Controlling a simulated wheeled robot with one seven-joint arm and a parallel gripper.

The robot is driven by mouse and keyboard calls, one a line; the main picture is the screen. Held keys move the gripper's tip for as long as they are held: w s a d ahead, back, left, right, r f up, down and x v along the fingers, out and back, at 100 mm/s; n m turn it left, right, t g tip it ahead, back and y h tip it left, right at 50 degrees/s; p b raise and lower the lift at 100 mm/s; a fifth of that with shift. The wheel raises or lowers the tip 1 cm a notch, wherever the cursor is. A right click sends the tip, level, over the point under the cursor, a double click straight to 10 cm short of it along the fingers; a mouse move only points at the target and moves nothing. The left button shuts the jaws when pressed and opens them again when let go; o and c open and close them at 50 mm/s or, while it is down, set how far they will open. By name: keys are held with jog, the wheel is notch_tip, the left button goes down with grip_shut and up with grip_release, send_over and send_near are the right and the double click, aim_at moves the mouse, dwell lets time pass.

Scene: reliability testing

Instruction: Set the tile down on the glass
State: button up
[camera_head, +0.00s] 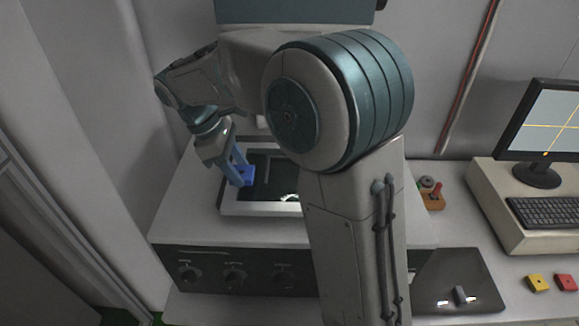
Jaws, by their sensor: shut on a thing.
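My gripper (239,176) reaches down from my arm at the left of the view. It is shut on a small blue tile (247,175), which is partly hidden by the fingers. The tile is over the left part of the dark glass (262,180), which sits in a pale frame on top of a machine. I cannot tell whether the tile touches the glass. My arm hides the right part of the glass.
The light machine (180,215) has a dark front panel with several knobs (233,276). To the right stand a monitor (545,125), a keyboard (545,211), a yellow block (537,283), a red block (565,282) and a dark plate (440,270). A small wooden holder (432,200) stands behind.

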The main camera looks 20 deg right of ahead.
aim_at(288, 185)
jog(key=d, duration=0.2)
jog(key=s+d, duration=0.1)
jog(key=d, duration=0.1)
jog(key=s+d+p, duration=0.1)
jog(key=d, duration=0.1)
jog(key=shift+d, duration=0.2)
jog(key=d, duration=0.1)
jog(key=s+d+p, duration=0.1)
jog(key=d, duration=0.2)
jog(key=shift+s+r, duration=0.1)
jog(key=shift+s, duration=0.15)
jog(key=shift+d+f, duration=0.1)
jog(key=shift+f, duration=0.45)
jog(key=shift+w+a+f, duration=0.15)
jog(key=shift+a+f, duration=0.05)
jog(key=shift+f, duration=0.15)
jog(key=shift+d, duration=0.1)
jog(key=shift+f, duration=0.15)
jog(key=o, duration=1)
